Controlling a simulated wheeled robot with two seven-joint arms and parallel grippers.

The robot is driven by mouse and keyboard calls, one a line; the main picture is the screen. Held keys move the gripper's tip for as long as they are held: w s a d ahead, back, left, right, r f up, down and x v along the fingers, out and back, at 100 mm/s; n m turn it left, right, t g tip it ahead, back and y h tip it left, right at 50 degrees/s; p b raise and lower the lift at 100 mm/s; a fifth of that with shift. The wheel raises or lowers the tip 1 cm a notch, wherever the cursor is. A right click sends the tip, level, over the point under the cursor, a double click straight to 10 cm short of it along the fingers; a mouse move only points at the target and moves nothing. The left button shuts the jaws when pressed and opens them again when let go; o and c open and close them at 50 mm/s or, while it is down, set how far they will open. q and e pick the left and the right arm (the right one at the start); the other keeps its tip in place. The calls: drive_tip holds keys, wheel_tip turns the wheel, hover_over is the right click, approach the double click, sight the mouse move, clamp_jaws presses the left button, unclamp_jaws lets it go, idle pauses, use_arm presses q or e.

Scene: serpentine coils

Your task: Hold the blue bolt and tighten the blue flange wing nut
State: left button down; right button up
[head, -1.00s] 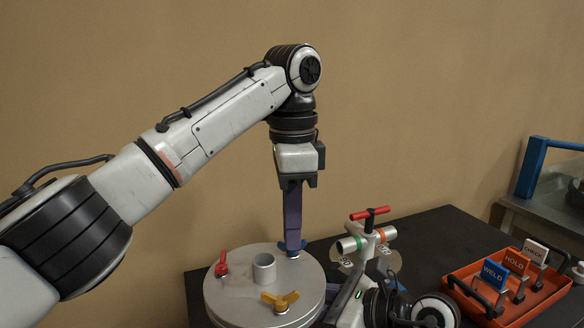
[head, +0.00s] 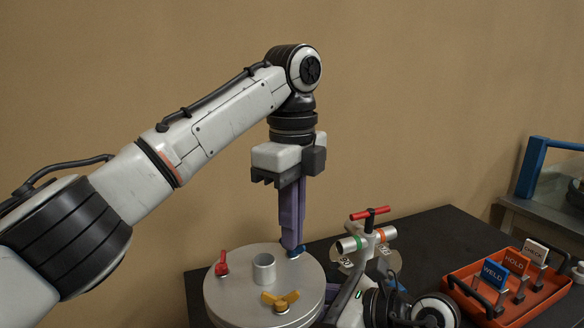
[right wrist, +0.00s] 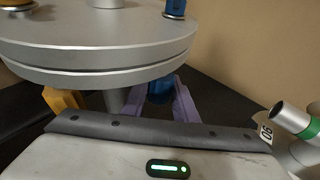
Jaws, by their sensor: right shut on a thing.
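The blue flange wing nut (head: 297,252) sits at the back right of the round grey flange (head: 225,298). My left gripper (head: 291,246) points straight down, its purple fingertips right at the nut and partly covering it. Whether they grip it is not clear. In the right wrist view the blue nut (right wrist: 175,8) stands on the flange top, cut by the frame edge. Below the flange, my right gripper (right wrist: 160,92) is shut on the blue bolt (right wrist: 159,88), which shows between its purple fingers. In the head view its fingers are hidden.
A red wing nut (head: 221,265), a yellow wing nut (head: 280,299) and a short pipe stub (head: 264,268) stand on the flange. A pipe fitting with a red handle (head: 370,213) is to its right. An orange tray (head: 480,309) holds tags at far right.

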use_arm(q)
drive_tip(key=c, duration=2)
unclamp_jaws()
drive_tip(key=shift+r, duration=0.25)
drive_tip(key=shift+f, duration=0.1)
drive_tip(key=shift+r, duration=2.15)
use_arm(e)
drive_tip(key=o, duration=1.1)
drive_tip(key=shift+c, duration=0.2)
